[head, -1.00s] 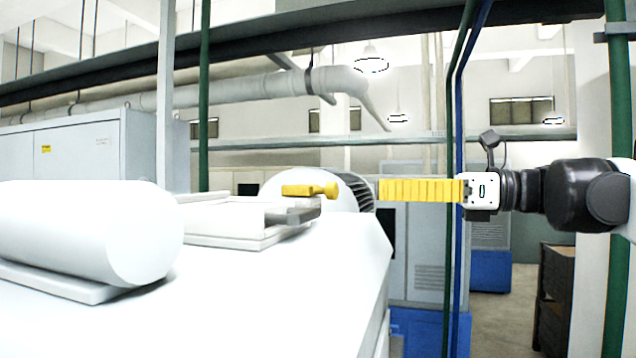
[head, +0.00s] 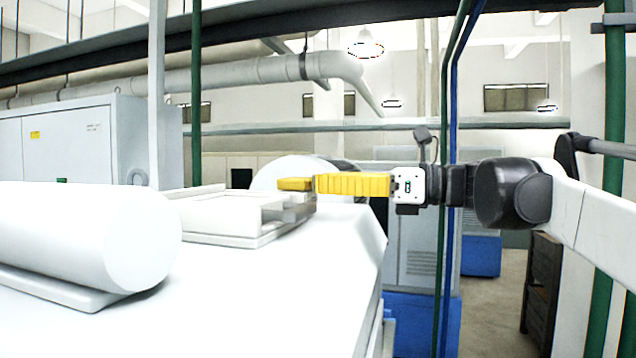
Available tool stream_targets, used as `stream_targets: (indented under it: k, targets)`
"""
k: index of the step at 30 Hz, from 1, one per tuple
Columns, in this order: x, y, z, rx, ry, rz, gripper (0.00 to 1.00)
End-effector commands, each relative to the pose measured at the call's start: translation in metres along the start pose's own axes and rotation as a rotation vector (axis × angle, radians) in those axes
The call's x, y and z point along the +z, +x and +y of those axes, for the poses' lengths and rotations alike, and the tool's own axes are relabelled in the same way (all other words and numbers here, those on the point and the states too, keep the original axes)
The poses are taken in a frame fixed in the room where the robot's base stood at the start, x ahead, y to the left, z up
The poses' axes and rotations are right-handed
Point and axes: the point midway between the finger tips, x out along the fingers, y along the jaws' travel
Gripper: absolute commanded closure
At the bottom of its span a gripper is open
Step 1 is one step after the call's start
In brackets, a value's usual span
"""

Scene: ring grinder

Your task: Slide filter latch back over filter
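The filter latch, by its look, is the short yellow handle (head: 294,184) at the right end of a flat white box-like unit (head: 215,218) on the white machine top. Its left part shows; its right end, with the knob, is hidden at my fingertips. My gripper (head: 318,184) comes in level from the right, its ribbed yellow fingers pointing left. The fingertips overlap or meet the handle's right end in this view. I see the fingers edge-on, so neither the gap between them nor a hold on the handle can be told. Which part is the filter is not clear.
A large white cylinder (head: 85,235) lies on the machine top at front left. A rounded white drum (head: 290,170) stands behind the latch. Green and blue vertical pipes (head: 446,250) pass close behind my wrist. A grey cabinet (head: 70,145) stands at back left.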

Motion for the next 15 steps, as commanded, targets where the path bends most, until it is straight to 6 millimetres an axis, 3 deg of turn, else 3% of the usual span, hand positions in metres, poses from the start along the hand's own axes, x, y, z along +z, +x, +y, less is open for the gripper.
stream_targets:
  k: [5,15]
  targets:
    - [0.000,0.000,0.002,0.000,0.000,0.000,1.00]
    - [0.000,0.000,0.048,0.001,0.000,0.000,1.00]
